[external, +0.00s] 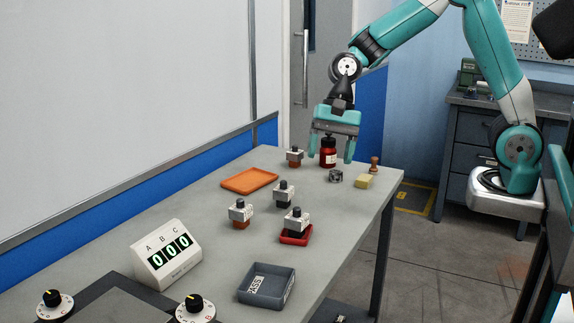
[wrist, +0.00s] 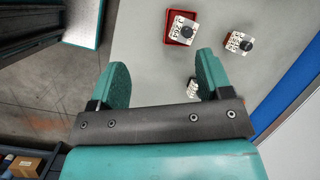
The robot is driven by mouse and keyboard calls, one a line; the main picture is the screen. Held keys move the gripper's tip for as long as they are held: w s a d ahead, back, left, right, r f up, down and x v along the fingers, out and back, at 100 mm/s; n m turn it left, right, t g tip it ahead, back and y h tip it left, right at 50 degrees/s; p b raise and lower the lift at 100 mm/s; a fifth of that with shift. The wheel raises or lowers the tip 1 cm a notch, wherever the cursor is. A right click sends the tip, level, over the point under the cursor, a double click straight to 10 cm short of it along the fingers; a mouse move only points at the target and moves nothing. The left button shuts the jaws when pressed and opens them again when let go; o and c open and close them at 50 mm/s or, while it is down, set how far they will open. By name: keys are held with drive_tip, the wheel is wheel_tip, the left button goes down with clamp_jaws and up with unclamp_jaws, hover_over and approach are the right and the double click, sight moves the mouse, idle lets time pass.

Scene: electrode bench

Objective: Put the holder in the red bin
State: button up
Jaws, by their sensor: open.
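Several blocky holders with white lettered faces and black knobs stand on the table. One holder (external: 296,220) stands in a small, shallow red bin (external: 285,239); in the wrist view this holder (wrist: 183,29) and the red bin (wrist: 169,20) are at the top. A second holder (external: 284,192) stands behind it; a third (external: 239,211), with an orange-brown base, is to the left and shows in the wrist view (wrist: 241,42). My gripper (external: 332,158) is open above the table's far end, its fingers (wrist: 161,68) pointing down and apart. A lettered block (wrist: 193,88) is partly hidden by the right finger.
A small dark item (external: 336,176), yellow block (external: 363,181) and brown peg (external: 375,163) are nearby. An orange tray (external: 249,180), grey bin (external: 266,299) and counter box (external: 166,252) occupy other spots.

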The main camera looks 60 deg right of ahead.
drive_tip(key=s+r+n, duration=0.2)
drive_tip(key=s+n, duration=0.7)
drive_tip(key=s, duration=0.1)
drive_tip(key=s+d+r+n, duration=0.1)
drive_tip(key=s+r+n, duration=0.2)
drive_tip(key=s+n, duration=0.7)
drive_tip(key=shift+s+d+r, duration=0.25)
drive_tip(key=shift+r, duration=0.05)
